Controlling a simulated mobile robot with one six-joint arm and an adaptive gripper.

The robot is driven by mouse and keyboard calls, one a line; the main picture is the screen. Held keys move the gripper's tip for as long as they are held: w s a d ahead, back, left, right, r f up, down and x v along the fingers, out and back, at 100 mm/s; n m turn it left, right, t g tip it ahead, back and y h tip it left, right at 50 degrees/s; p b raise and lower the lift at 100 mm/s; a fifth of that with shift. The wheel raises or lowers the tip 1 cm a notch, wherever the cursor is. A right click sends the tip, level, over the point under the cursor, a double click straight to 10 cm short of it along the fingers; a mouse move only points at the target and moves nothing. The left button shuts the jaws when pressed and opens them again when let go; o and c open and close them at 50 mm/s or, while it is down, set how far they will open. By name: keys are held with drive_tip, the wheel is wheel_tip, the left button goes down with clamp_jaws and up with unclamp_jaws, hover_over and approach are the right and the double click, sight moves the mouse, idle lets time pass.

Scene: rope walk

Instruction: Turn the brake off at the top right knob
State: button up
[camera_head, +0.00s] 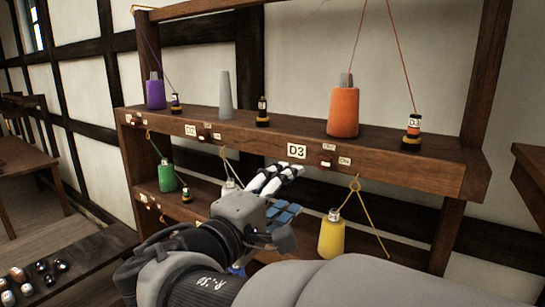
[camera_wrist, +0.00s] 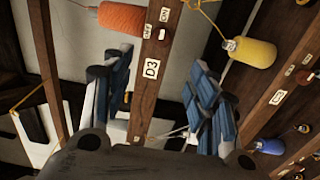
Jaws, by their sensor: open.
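The top right knob is a small reddish-brown knob (camera_head: 326,163) on the front edge of the upper shelf. It sits beside pale OFF and ON labels, right of the D3 plate (camera_head: 297,150). In the wrist view the knob (camera_wrist: 163,34) shows near the top, beyond the D3 plate (camera_wrist: 151,69). Which label it points to is too small to tell. My gripper (camera_head: 278,178) is open and empty, in front of the shelf edge and just left of the knob. In the wrist view its blue-padded fingers (camera_wrist: 162,78) stand apart on either side of the shelf edge, short of the knob.
An orange spool (camera_head: 343,112) and a black D3 bobbin (camera_head: 412,130) stand on the upper shelf (camera_head: 290,133). A yellow spool (camera_head: 331,238) with a taut yellow thread stands below. Purple (camera_head: 155,92) and green spools (camera_head: 167,177) are at left. Red threads rise above the shelf.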

sight(322, 163)
drive_tip(key=p+x, duration=0.1)
drive_tip(key=x, duration=1.5)
drive_tip(key=shift+w+d+f, duration=0.1)
drive_tip(key=shift+d, duration=0.05)
drive_tip(key=shift+c, duration=0.4)
drive_tip(key=c, duration=1)
